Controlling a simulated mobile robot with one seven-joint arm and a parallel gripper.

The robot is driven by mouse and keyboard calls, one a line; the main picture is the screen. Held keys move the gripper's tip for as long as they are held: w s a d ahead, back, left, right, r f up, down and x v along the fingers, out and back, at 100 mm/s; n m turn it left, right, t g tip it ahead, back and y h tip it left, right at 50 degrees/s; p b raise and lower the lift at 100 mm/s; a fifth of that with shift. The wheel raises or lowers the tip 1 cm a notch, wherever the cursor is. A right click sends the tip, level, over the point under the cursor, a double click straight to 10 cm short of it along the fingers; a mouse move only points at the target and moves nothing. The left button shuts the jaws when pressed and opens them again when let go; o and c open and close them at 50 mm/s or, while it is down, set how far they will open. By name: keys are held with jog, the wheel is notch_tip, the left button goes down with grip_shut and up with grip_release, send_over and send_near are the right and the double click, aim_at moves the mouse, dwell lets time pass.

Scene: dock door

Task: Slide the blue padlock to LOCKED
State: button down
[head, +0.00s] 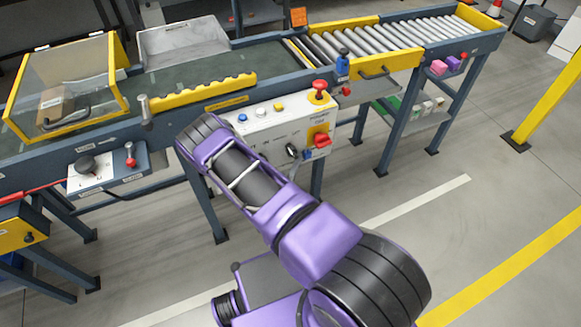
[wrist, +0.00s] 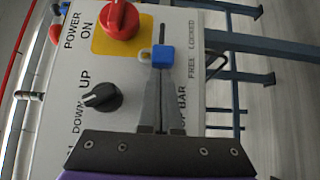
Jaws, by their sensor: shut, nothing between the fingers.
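The blue padlock (wrist: 162,57) is a small slider on the white control panel. In the wrist view it sits at the FREE end of a dark slot (wrist: 162,36), which runs up toward LOCKED. It also shows small in the head view (head: 308,154). My gripper (wrist: 160,76) is shut and empty, with its fingertips just below the padlock in the wrist view. They overlap or nearly meet its lower edge; I cannot tell if they touch.
A red POWER knob (wrist: 119,18) on a yellow plate and a black UP/DOWN knob (wrist: 101,97) are left of the padlock in the wrist view. The panel (head: 262,122) also bears a red mushroom button (head: 320,86). A roller conveyor (head: 375,45) stands behind.

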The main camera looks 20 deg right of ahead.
aim_at(307, 154)
jog(key=shift+d, duration=0.1)
jog(key=shift+d, duration=2.4)
